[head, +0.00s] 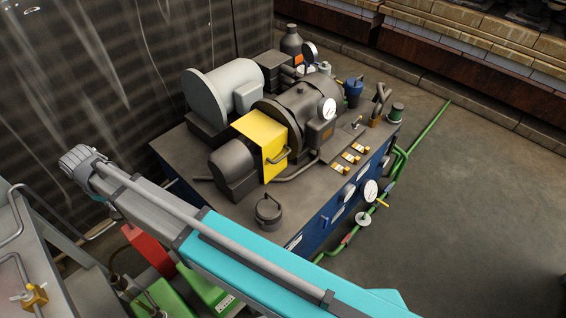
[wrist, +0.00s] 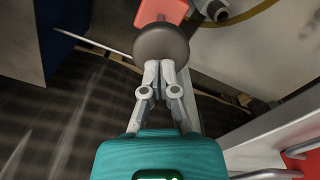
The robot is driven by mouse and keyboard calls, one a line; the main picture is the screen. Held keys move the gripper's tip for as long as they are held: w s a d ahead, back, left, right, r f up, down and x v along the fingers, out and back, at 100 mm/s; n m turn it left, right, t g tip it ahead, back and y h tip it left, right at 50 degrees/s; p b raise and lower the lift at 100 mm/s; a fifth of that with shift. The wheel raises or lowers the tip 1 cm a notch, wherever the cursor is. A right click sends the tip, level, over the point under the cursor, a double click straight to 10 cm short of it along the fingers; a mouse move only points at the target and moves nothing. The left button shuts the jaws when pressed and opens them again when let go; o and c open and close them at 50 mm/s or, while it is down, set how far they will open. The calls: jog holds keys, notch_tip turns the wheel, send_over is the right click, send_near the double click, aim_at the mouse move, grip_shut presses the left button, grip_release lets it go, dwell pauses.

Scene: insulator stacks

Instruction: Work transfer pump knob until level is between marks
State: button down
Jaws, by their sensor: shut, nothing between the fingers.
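In the wrist view, my gripper (wrist: 159,66) is shut, with its fingertips together and nothing between them. The tips are at the lower edge of a dark round knob (wrist: 162,43). I cannot tell whether they touch it. A red block (wrist: 165,11) shows just beyond the knob. I cannot confirm that this is the transfer pump knob. No level gauge with marks can be made out in either view. In the head view my arm crosses the foreground, and my gripper cannot be made out there.
A blue-sided machine bench (head: 225,206) carries a motor, a yellow guard (head: 262,145) and gauges. A red block (head: 149,250) and green boxes (head: 205,289) stand beside my arm. Green pipes (head: 428,127) run along the floor at right. Open floor (head: 480,210) lies beyond.

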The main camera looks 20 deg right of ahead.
jog(key=shift+r+p, duration=2.1)
jog(key=shift+r, duration=0.15)
jog(key=w+d+r+m+p, duration=0.2)
jog(key=w+d+m, duration=0.1)
jog(key=d, duration=1.2)
jog(key=s+d+r+m+p, duration=0.1)
jog(key=s+d+m, duration=0.1)
jog(key=d, duration=0.9)
jog(key=s+d+r+m+p, duration=0.2)
jog(key=d+m, duration=0.2)
jog(key=d, duration=0.7)
jog(key=s+d+r+m+p, duration=0.1)
jog(key=s+d+m, duration=0.1)
jog(key=d, duration=0.9)
jog(key=shift+s+d+r+m, duration=0.3)
jog(key=shift+s+m, duration=0.05)
jog(key=shift+m, duration=0.05)
